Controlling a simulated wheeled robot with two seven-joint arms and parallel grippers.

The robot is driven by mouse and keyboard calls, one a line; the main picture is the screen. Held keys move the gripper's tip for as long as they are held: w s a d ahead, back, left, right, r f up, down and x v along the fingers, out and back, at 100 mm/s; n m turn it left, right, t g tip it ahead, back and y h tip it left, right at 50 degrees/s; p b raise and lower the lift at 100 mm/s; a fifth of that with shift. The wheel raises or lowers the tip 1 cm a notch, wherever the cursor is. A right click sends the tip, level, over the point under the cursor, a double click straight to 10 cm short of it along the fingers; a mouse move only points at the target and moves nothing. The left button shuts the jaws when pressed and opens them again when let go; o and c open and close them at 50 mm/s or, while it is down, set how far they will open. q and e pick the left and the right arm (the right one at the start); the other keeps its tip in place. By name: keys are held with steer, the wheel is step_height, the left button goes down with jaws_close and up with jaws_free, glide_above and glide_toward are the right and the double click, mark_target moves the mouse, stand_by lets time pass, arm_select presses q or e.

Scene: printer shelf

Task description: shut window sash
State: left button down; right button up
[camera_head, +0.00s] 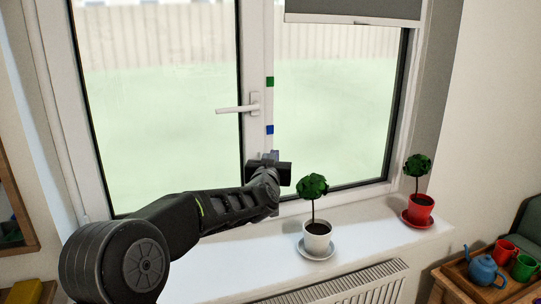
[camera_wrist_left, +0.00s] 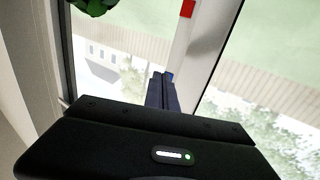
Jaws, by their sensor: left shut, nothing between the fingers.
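The left window sash (camera_head: 252,45) is a white frame around a tall pane. Its white handle (camera_head: 240,108) points level to the left. I cannot tell whether the sash stands slightly ajar. My left gripper (camera_head: 271,156) is in front of the white middle frame, below the handle. In the left wrist view its fingers (camera_wrist_left: 163,76) are together and empty, pointing at the pale frame bar (camera_wrist_left: 193,50). My right gripper is not in view.
A white-potted plant (camera_head: 317,229) stands on the sill (camera_head: 265,262), close right of my left gripper. A red-potted plant (camera_head: 419,208) stands farther right. A roller blind (camera_head: 352,9) covers the right pane's top. A blue teapot (camera_head: 484,269) and mugs sit at lower right.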

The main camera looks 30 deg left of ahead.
arm_select(q)
steer(key=s+d, duration=0.4)
steer(key=d, duration=0.1)
steer(key=shift+d+r+b, duration=0.15)
steer(key=shift+d+b, duration=0.05)
steer(key=shift+b, duration=0.15)
steer(key=s+d+f+g+h, duration=0.25)
steer(key=d+f, duration=0.35)
steer(key=f, duration=0.6)
steer(key=s+d+f+m+g+h, duration=0.1)
steer(key=s+d+f+g+h, duration=0.15)
steer(key=d+f, duration=0.7)
steer(key=s+d+f+g+h, duration=0.1)
steer(key=s+d+f+h, duration=0.25)
steer(key=f, duration=1.05)
steer(key=s+d+f+g+h, duration=0.1)
steer(key=s+d+f+g, duration=0.2)
steer(key=s+f, duration=0.4)
steer(key=s+d+f+m+g+h, duration=0.1)
steer(key=s+d+f+g, duration=0.2)
steer(key=s, duration=1)
steer(key=s+d+f+m+g+h, duration=0.1)
steer(key=s+d+f+g, duration=0.2)
steer(key=s+d+f, duration=0.4)
steer(key=s+f, duration=0.3)
steer(key=f, duration=0.2)
steer(key=shift+f+g, duration=0.25)
steer(key=shift+g, duration=0.05)
